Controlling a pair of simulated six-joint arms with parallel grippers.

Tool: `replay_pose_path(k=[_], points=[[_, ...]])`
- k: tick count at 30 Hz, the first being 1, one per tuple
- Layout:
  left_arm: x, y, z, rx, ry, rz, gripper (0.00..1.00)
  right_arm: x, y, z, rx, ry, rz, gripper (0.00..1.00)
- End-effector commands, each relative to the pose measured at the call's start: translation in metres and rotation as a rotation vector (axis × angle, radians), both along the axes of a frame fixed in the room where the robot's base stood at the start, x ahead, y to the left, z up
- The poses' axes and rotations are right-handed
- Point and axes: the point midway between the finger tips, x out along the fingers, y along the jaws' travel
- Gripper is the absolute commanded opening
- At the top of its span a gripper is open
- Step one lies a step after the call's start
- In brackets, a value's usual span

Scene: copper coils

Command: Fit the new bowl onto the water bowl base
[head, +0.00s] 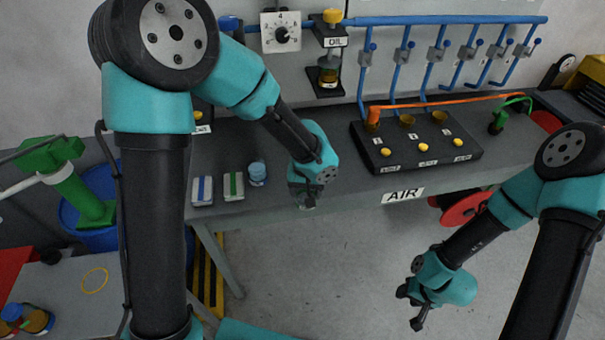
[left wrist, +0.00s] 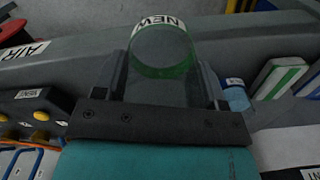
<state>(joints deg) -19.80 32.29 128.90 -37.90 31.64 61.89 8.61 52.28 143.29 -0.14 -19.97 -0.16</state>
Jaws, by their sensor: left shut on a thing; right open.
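My left gripper (head: 304,190) is shut on the new bowl, a clear greenish cup (left wrist: 163,52) marked NEW. In the left wrist view the bowl sits between the two fingers. In the head view the bowl (head: 306,203) shows faintly below the gripper, at the bench's front edge. I cannot make out the water bowl base; my left arm covers part of the wall beside the gauge dial. My right gripper (head: 410,308) is open and empty, low at the right, over the floor.
The OIL unit (head: 329,75) hangs on the wall near blue pipes (head: 440,20). A black panel (head: 415,150) with yellow knobs stands on the bench (head: 300,225). A blue-lidded jar (head: 257,174) and two striped boxes (head: 233,187) lie left of the bowl.

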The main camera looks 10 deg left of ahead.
Motion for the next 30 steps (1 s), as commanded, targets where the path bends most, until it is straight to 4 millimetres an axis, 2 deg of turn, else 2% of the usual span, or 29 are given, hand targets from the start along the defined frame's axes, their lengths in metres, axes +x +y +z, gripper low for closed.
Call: replay_pose_path(k=[7,11,14,30], points=[[0.001,0.000,0.000,0.000,-0.001,-0.001,0.34,0.000,0.000,0.000,0.000,0.000,0.000,0.43],[0.010,0.002,-0.001,-0.001,-0.001,0.000,0.34,0.000,0.000,0.000,0.000,0.000,0.000,0.43],[0.024,0.006,-0.002,-0.001,-0.001,0.002,0.34,0.000,0.000,0.000,0.000,0.000,0.000,0.43],[0.131,0.032,-0.013,-0.001,-0.002,0.001,0.34,0.000,0.000,0.000,0.000,0.000,0.000,0.43]])
